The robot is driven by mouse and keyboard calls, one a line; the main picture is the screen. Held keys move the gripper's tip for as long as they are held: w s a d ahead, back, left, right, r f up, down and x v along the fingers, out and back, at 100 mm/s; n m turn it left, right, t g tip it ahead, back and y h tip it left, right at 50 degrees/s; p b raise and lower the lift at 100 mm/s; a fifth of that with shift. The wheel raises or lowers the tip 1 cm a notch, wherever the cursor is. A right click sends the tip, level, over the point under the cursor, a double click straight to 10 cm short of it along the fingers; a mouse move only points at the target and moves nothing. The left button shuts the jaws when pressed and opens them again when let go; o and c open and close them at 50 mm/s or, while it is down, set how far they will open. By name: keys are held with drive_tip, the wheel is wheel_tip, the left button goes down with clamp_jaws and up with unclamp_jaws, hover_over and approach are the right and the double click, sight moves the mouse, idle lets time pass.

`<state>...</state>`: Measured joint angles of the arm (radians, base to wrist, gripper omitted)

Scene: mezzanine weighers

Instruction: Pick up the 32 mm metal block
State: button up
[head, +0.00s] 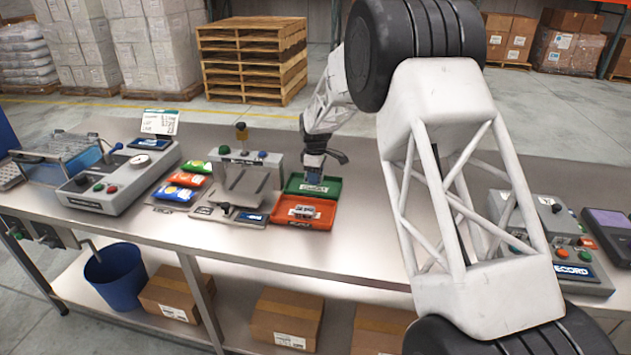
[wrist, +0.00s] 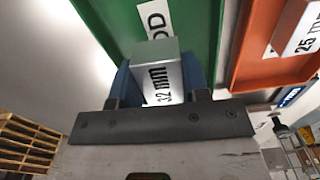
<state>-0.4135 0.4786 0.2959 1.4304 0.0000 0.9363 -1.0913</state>
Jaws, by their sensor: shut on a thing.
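The metal block (wrist: 158,80), marked "32 mm", is between the blue fingers of my gripper (wrist: 160,82) in the wrist view. My gripper is shut on it. In the head view my gripper (head: 314,168) is over the green tray (head: 329,185), which has a white label. The green tray also fills the middle of the wrist view (wrist: 190,25). I cannot tell whether the block touches the tray. Another metal block (wrist: 300,30), marked "25 mm", lies in the orange tray (wrist: 245,70), which is in front of the green one in the head view (head: 325,224).
Left of the trays stands a weighing device (head: 243,180) with a metal plate, with coloured packets (head: 185,180) beside it. A larger grey machine (head: 115,180) is further left. A record console (head: 555,250) stands at the right. The bench (head: 365,225) is bare just right of the trays.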

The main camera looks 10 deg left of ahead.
drive_tip(key=s+d, duration=0.2)
drive_tip(key=s, duration=0.3)
drive_tip(key=s+d+r, duration=0.1)
drive_tip(key=s+d, duration=0.1)
drive_tip(key=s, duration=0.2)
drive_tip(key=s+d+r, duration=0.1)
drive_tip(key=s+d, duration=0.1)
drive_tip(key=s, duration=0.3)
drive_tip(key=shift+s+d, duration=0.15)
drive_tip(key=shift+s, duration=0.2)
idle(0.4)
